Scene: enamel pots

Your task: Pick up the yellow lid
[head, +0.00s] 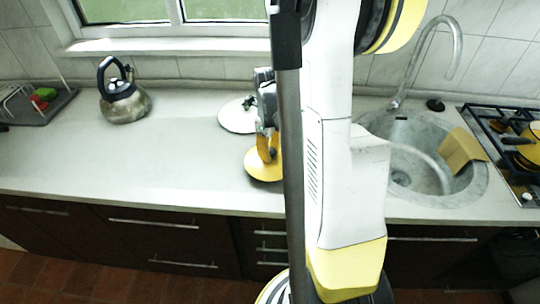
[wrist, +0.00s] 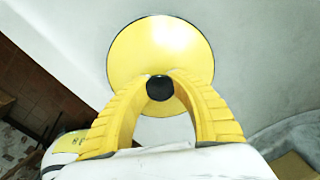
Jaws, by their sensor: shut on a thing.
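The yellow lid (wrist: 160,48) is round with a dark rim and a black knob (wrist: 160,88). In the wrist view my gripper (wrist: 160,86) has its yellow fingers closed around the knob. In the head view the yellow lid (head: 258,166) shows beside my arm, which hides its right part. My gripper (head: 267,150) is above it there. The lid looks roughly flat, at or close to the countertop; I cannot tell whether it touches.
A white lid (head: 238,115) lies on the countertop (head: 170,160) behind the yellow lid. A kettle (head: 124,100) stands at the back left. A sink (head: 425,160) with a brown board (head: 461,150) and a stove (head: 505,140) are at the right. The left countertop is mostly clear.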

